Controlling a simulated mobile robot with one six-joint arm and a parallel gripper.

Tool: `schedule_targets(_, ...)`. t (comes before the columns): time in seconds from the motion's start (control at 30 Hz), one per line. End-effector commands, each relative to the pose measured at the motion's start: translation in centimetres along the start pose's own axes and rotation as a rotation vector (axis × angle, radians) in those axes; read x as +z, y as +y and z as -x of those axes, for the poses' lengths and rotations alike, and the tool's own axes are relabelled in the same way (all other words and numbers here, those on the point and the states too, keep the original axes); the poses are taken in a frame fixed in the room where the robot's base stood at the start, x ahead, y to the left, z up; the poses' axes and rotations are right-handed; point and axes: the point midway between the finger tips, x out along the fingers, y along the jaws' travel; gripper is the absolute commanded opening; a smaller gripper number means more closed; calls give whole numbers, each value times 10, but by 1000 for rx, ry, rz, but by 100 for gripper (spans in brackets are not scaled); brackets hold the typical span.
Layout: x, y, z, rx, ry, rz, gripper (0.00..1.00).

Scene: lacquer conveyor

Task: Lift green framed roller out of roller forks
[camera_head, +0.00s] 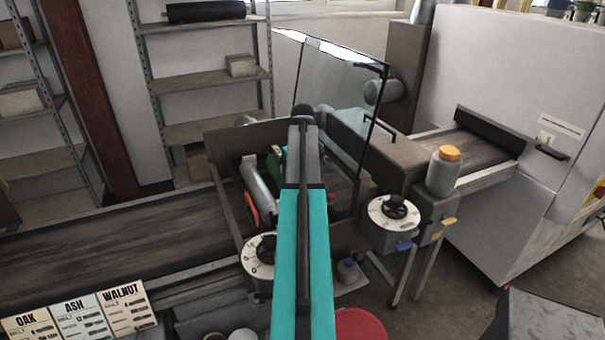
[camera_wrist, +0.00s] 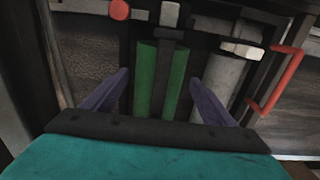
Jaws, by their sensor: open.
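The green roller (camera_wrist: 146,75) lies lengthwise in the middle of the wrist view, with a dark bar running along it. A grey fitting (camera_wrist: 169,15) sits at its far end. My gripper (camera_wrist: 158,82) is open, with one purple finger on each side of the green roller and a visible gap to each. I cannot tell how far the fingertips are above it. In the head view only a small green part (camera_head: 274,164) shows, left of my teal arm, which hides the rest and my gripper. The forks are not clearly distinguishable.
A pale grey roller (camera_wrist: 221,66) lies right of the green one, with a red handle (camera_wrist: 279,82) beyond it. A raised glass guard (camera_head: 343,90) stands right of my arm.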

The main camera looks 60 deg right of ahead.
Motion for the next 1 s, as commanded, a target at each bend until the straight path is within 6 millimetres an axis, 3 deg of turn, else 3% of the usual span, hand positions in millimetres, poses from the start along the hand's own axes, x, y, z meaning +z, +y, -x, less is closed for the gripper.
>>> schedule_targets(0.5, 0, -1, -45, 0, -1, 1, 79)
schedule_targets(0.93, -1, -1, -51, 0, 1, 2, 79)
schedule_targets(1.0, -1, -1, -51, 0, 1, 2, 69)
